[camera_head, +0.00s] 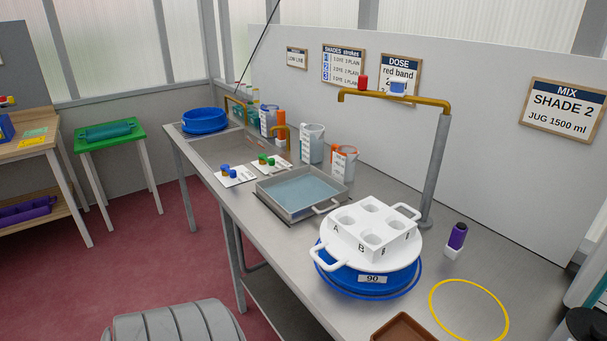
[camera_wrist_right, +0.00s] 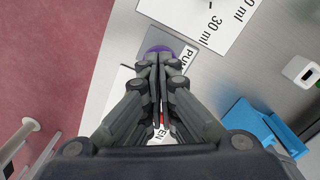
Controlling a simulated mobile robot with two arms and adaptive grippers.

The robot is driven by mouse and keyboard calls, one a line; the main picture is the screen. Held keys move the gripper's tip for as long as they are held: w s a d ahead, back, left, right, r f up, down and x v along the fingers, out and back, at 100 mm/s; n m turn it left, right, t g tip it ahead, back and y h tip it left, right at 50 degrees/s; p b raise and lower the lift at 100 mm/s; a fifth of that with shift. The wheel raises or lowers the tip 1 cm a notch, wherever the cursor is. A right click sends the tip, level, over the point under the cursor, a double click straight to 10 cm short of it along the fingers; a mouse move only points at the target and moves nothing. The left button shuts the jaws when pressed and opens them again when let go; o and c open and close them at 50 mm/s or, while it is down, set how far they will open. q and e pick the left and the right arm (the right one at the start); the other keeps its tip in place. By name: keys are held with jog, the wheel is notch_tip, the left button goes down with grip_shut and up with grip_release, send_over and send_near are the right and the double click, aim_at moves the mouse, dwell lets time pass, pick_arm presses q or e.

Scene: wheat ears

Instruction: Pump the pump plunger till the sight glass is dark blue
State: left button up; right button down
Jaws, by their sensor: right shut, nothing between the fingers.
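In the right wrist view my right gripper (camera_wrist_right: 158,62) is shut, with its fingers together and nothing between them. The fingertips are over or against a rounded purple knob (camera_wrist_right: 157,49), which looks like the pump plunger; whether they touch cannot be told. A label starting "PUM" (camera_wrist_right: 186,62) lies just right of the knob. The fingers hide most of what is below it. A small red part (camera_wrist_right: 165,121) shows between the fingers beside a label ending in "EN". I cannot make out the sight glass in either view. My left gripper is in neither view.
A white card marked "30 ml" (camera_wrist_right: 208,18) and a blue block (camera_wrist_right: 262,128) lie on the metal surface in the wrist view. The head view shows a bench with a tray (camera_head: 302,192), a white holed block (camera_head: 372,226), a yellow ring (camera_head: 470,283) and a brass-coloured pipe (camera_head: 398,98).

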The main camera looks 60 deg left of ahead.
jog(key=shift+s+f+b, duration=0.1)
jog(key=shift+f+b, duration=2.25)
jog(key=shift+f, duration=0.45)
jog(key=shift+r, duration=0.2)
jog(key=shift+r+p, duration=1.75)
jog(key=shift+r, duration=1.15)
notch_tip(320, 180, up, 6)
jog(key=p, duration=0.3)
jog(key=shift+a, duration=0.1)
